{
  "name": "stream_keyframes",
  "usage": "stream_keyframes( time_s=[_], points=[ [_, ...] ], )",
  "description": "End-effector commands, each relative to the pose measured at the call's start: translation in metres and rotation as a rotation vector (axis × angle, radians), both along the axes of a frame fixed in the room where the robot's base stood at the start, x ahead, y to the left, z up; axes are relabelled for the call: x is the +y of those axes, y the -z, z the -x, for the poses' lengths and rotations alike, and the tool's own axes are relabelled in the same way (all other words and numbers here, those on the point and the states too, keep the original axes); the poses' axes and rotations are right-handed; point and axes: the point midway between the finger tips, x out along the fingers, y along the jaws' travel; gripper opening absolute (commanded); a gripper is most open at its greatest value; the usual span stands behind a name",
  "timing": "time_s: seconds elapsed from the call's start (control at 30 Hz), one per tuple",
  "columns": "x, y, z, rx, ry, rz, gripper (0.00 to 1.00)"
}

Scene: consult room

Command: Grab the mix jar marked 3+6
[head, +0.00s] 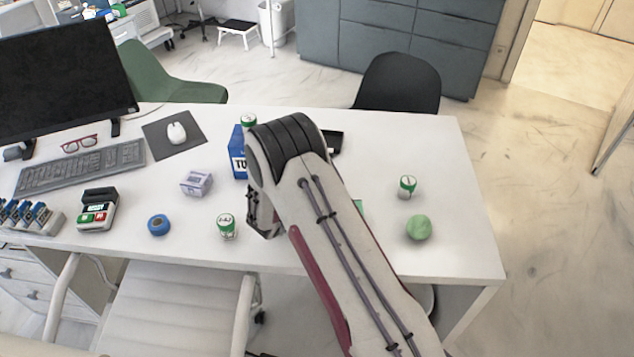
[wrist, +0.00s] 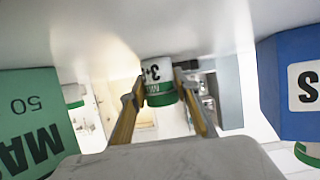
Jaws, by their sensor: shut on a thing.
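The mix jar marked 3+6 (wrist: 158,76), white with a green band, is between the two fingers of my gripper (wrist: 160,92) in the wrist view. The fingers are shut on its sides. The wrist picture is upside down, with the white table at the top, and I cannot tell whether the jar touches it. In the head view my arm hides this jar and the fingertips. Other white and green jars stand on the table: one at the front (head: 227,226), one at the right (head: 407,187) and one behind the blue box (head: 249,120).
The blue box (wrist: 300,85) and a green box (wrist: 28,125) flank my gripper.

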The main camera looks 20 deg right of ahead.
Motion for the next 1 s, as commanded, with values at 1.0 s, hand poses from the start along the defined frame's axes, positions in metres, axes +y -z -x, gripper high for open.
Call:
stream_keyframes(
  time_s=[1.0],
  points=[
    [0.0,-0.076,0.0,-0.003,0.001,-0.001,0.09]
  ],
)
